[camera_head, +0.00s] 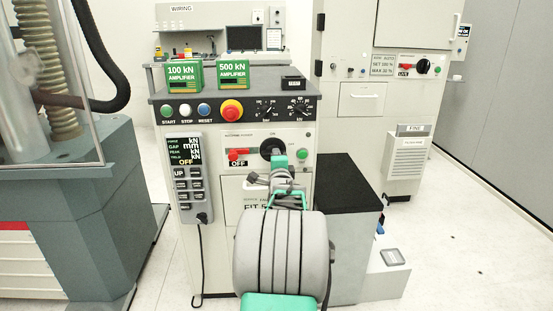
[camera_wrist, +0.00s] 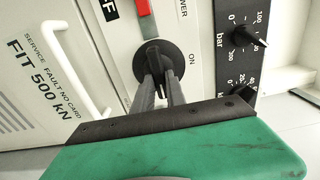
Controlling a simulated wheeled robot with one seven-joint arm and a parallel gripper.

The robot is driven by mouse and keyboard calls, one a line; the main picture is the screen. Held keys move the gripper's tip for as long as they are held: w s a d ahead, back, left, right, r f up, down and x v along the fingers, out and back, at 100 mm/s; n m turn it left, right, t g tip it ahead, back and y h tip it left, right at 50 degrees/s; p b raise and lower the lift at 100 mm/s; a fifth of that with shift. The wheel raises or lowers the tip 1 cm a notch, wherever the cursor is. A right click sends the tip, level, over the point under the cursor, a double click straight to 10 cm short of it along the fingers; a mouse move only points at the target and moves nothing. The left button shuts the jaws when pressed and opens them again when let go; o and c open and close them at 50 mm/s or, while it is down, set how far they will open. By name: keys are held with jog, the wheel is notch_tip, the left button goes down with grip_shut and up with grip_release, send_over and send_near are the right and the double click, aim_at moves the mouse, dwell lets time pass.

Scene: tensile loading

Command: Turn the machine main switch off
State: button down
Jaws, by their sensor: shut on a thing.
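The main switch is a black round rotary knob on the front panel of the grey cabinet, in the head view (camera_head: 270,147). In the wrist view the black switch disc (camera_wrist: 152,58) lies beyond my fingers, with ON printed beside it. My gripper (camera_wrist: 161,90) has its two grey fingers closed on the switch's handle. In the head view my gripper (camera_head: 279,160) is at the lower right of the switch, and its green parts cover some of it. The handle's exact angle is partly hidden by the fingers.
A red slider (camera_head: 238,155) above an OFF label is left of the switch. A red emergency button (camera_head: 231,110) and START, STOP, RESET buttons sit above. A handheld pendant (camera_head: 188,178) hangs at left. A white door handle (camera_wrist: 73,68) is near my fingers. A dark-topped box (camera_head: 345,185) stands right.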

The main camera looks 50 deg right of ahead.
dwell(0.4)
jog(key=c, duration=1.4)
grip_release()
jog(key=shift+o, duration=0.2)
jog(key=p+v, duration=0.1)
jog(key=v, duration=0.6)
jog(key=shift+s+a, duration=0.25)
jog(key=shift+a, duration=0.05)
